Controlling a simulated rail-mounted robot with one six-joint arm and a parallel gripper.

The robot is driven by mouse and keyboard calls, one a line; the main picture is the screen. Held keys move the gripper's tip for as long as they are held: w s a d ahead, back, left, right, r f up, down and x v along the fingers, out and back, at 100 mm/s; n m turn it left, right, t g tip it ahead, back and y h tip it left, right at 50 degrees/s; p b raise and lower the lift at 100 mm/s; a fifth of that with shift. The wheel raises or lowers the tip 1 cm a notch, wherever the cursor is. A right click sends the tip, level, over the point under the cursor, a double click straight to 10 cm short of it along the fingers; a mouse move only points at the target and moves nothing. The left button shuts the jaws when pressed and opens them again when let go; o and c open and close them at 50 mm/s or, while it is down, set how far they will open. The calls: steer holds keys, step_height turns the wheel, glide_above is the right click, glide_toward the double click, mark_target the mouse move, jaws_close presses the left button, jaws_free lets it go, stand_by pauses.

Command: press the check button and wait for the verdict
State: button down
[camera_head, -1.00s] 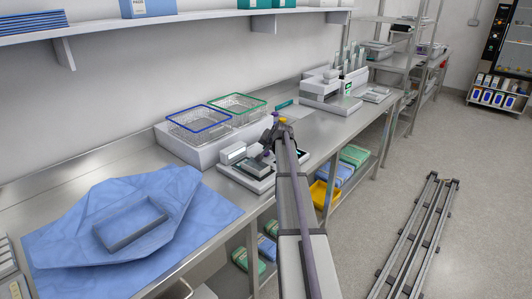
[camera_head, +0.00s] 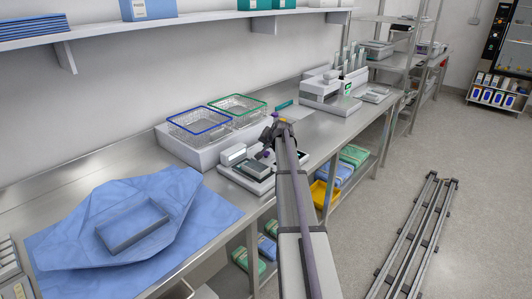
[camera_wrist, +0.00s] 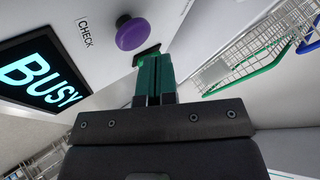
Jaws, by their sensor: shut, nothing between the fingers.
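The check button is a purple round knob (camera_wrist: 131,33) beside the printed word CHECK (camera_wrist: 86,33) on a pale panel in the wrist view. A dark screen (camera_wrist: 40,75) next to it reads BUSY in cyan letters. My gripper (camera_wrist: 151,54) is shut and empty, its green fingers together, with the tips close to the button but seemingly not touching it. In the head view my gripper (camera_head: 265,149) is over the small grey device (camera_head: 247,172) at the bench's front edge. The arm partly hides that device there.
A blue-rimmed wire basket (camera_head: 200,123) and a green-rimmed one (camera_head: 238,106) stand behind the device. A white machine (camera_head: 325,98) stands further right along the bench.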

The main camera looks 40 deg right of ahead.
mark_target(267, 153)
steer(key=shift+r+p, duration=2.6)
steer(key=shift+f, duration=0.1)
